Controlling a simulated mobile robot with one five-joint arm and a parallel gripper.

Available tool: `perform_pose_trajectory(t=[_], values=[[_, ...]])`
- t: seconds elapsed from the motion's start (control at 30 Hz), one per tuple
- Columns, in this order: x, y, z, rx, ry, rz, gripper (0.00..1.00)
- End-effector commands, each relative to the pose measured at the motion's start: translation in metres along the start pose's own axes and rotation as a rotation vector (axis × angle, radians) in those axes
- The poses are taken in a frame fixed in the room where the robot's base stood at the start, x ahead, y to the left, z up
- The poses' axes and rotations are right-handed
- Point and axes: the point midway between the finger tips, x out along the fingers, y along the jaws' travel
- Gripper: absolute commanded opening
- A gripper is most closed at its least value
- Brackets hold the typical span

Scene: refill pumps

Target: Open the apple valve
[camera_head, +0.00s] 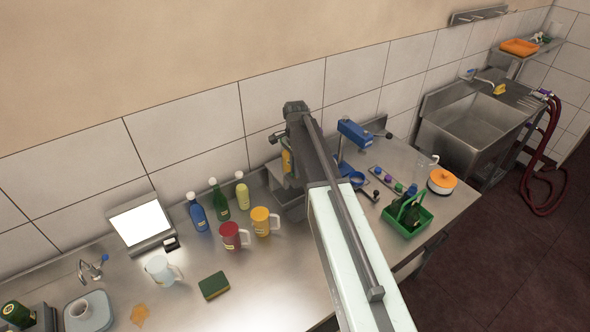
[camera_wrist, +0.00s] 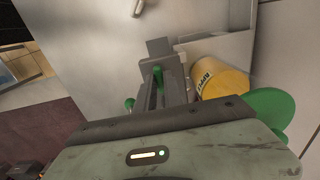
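A yellow apple container (camera_wrist: 218,79) shows on the right of the wrist view, its label upside down there. In the head view a yellow part (camera_head: 287,160) shows beside my arm at the wall, mostly hidden by it. My gripper (camera_wrist: 163,75) is a pair of grey parts close together, left of the yellow container. A small green piece (camera_wrist: 158,76) shows between or behind them; I cannot tell whether it is held. A larger green disc (camera_wrist: 270,106) is at the right. The valve itself cannot be clearly made out.
A blue dispenser (camera_head: 356,133) stands right of my arm. Blue, green and pale yellow bottles, a red mug (camera_head: 232,236), a yellow mug (camera_head: 262,221) and a white mug (camera_head: 160,270) stand to the left. A green basket (camera_head: 407,216) is at the right counter edge.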

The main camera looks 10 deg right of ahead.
Motion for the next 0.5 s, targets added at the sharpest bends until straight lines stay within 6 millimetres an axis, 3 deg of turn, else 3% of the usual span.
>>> perform_pose_trajectory(t=[0.27,0.5], values=[[0.0004,0.0018,-0.0004,-0.048,-0.008,0.001,0.0],[0.0004,0.002,-0.0007,-0.198,-0.008,0.001,0.0]])
